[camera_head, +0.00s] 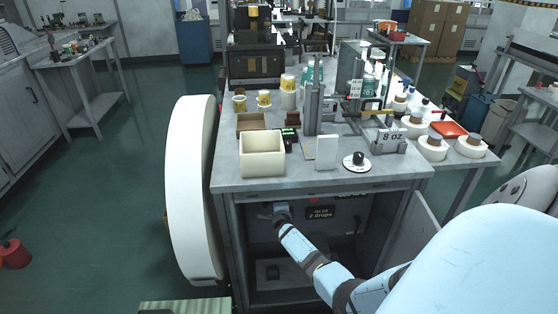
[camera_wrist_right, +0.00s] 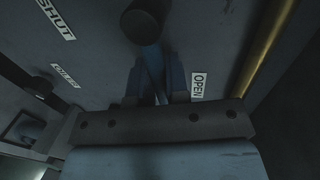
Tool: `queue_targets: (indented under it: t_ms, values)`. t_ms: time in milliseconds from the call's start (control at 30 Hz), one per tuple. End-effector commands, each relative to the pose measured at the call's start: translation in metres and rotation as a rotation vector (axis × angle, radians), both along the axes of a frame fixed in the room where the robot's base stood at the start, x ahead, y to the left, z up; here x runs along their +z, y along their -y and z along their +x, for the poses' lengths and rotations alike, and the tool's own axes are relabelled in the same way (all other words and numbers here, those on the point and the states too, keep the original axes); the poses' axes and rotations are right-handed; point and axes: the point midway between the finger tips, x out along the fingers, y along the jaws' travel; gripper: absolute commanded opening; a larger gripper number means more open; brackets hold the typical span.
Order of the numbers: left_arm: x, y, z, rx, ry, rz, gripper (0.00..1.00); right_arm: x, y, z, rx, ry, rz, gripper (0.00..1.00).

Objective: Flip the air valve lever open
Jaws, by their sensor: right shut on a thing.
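My right arm reaches into the open cabinet under the workbench, and its gripper (camera_head: 279,212) is small and shadowed there in the head view. In the right wrist view the fingers of my right gripper (camera_wrist_right: 157,84) are closed around a blue bar, which appears to be the air valve lever (camera_wrist_right: 152,60). The lever runs up to a dark round hub or knob (camera_wrist_right: 140,22). An OPEN label (camera_wrist_right: 197,85) lies just right of the fingers, and a SHUT label (camera_wrist_right: 55,18) lies at the upper left. My left gripper is out of view.
A brass-coloured pipe (camera_wrist_right: 268,45) runs along the right of the wrist view. A second dark knob (camera_wrist_right: 37,87) is at the left. The workbench top (camera_head: 225,172) above the cabinet holds a cream bin (camera_head: 262,160). A large pale wheel (camera_head: 190,190) stands left of the bench.

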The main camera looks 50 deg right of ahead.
Motion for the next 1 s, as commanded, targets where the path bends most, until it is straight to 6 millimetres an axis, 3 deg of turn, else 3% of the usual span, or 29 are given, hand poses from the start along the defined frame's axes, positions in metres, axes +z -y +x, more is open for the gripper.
queue_targets:
  t_ms: [267, 300, 400, 767, 1000]
  values:
    - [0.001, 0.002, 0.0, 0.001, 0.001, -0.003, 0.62, 0.0, 0.0, 0.0, 0.001, -0.002, -0.004, 0.0]
    - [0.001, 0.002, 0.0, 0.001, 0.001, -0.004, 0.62, 0.0, 0.0, 0.0, 0.001, -0.002, -0.004, 0.18]
    - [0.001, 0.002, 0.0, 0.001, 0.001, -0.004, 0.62, 0.0, 0.0, 0.0, 0.001, -0.002, -0.004, 0.4]
    - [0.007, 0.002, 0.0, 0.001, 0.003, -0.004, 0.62, 0.003, -0.003, -0.004, 0.001, -0.002, -0.002, 0.4]
    - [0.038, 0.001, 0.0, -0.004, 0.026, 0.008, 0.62, 0.016, -0.029, -0.036, 0.002, -0.004, -0.002, 0.4]
